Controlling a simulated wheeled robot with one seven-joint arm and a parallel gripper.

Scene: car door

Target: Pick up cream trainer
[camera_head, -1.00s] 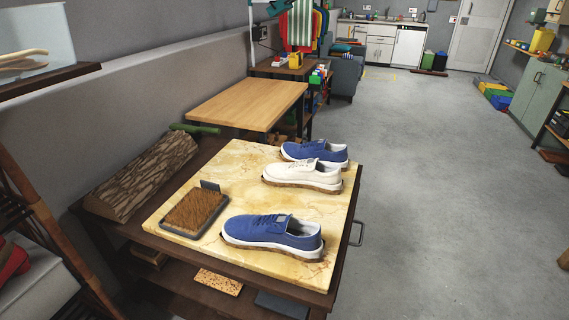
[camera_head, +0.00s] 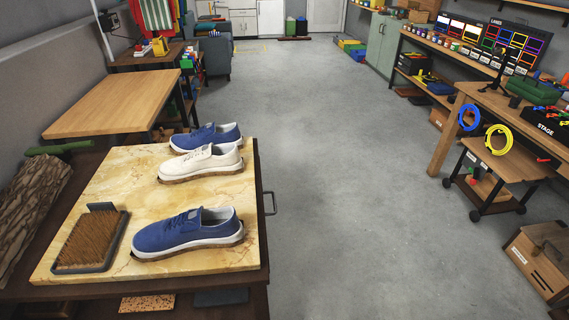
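The cream trainer (camera_head: 202,162) sits upright on a yellowish marble slab (camera_head: 112,181) on a dark wooden cart. It stands between two blue trainers. One blue trainer (camera_head: 206,137) is just behind it, close to it. The other blue trainer (camera_head: 188,233) is nearer to me, with a strip of bare slab between. All three toes point left. The sole of the cream trainer looks brown. My gripper does not show in the head view.
A bristle brush mat (camera_head: 90,240) lies at the slab's left. A log (camera_head: 28,215) and a green object (camera_head: 60,148) lie left of the slab. A metal handle (camera_head: 269,203) sticks out from the cart's right side. Open grey floor (camera_head: 340,170) lies right of it. A workbench and a wheeled trolley (camera_head: 500,160) stand at the right.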

